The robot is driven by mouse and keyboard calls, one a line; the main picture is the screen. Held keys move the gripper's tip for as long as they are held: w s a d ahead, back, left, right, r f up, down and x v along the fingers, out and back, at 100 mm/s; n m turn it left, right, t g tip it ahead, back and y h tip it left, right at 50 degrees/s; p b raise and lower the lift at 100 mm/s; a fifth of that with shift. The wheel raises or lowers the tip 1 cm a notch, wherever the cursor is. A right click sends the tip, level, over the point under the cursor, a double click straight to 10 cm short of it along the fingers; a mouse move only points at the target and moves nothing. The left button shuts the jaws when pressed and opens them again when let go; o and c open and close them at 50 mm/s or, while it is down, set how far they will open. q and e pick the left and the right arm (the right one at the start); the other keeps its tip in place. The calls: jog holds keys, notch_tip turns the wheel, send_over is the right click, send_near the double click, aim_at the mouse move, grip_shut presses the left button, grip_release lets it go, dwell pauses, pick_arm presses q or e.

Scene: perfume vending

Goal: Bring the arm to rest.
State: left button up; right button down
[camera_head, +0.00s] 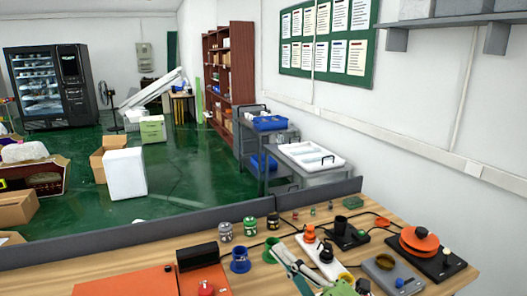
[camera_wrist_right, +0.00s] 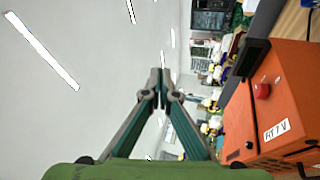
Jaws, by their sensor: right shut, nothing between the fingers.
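My right gripper (camera_head: 280,254) reaches in from the bottom edge of the head view, over the wooden table (camera_head: 105,272). Its fingers point up and to the left. In the right wrist view its fingertips (camera_wrist_right: 160,80) meet, and nothing shows between them. My left gripper does not show in either view. In the right wrist view an orange box (camera_wrist_right: 285,85) with a red button stands to the right of the fingers, apart from them.
Small jars (camera_head: 225,231), a blue cup (camera_head: 240,260) and a device with an orange disc (camera_head: 420,239) stand on the table. A low grey partition (camera_head: 150,237) edges it. A trolley (camera_head: 266,140), white box (camera_head: 125,174) and vending machine (camera_head: 50,85) stand beyond.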

jog(key=s+d+f+m+g+h, duration=0.1)
jog(key=s+d+f+m+h, duration=0.2)
jog(key=d+f+m+h, duration=1.4)
jog(key=s+f+m+g+y, duration=0.1)
jog(key=s+f+m+g, duration=0.1)
jog(key=s+f+g, duration=0.45)
jog(key=s+f+m+g+y, duration=0.1)
jog(key=s+f+m+g, duration=0.15)
jog(key=s, duration=0.75)
jog(key=s+f+m+g+y, duration=0.1)
jog(key=s+f+m+g, duration=0.15)
jog(key=s+f, duration=0.45)
notch_tip(320, 180, down, 28)
jog(key=s+r+n+g+b, duration=0.1)
jog(key=s+g+b, duration=0.1)
jog(key=s+b, duration=0.1)
jog(key=s+d+f+b, duration=0.2)
jog(key=s+f, duration=1.5)
jog(key=f, duration=0.2)
jog(key=shift+d+g, duration=0.2)
jog(key=shift+g, duration=0.25)
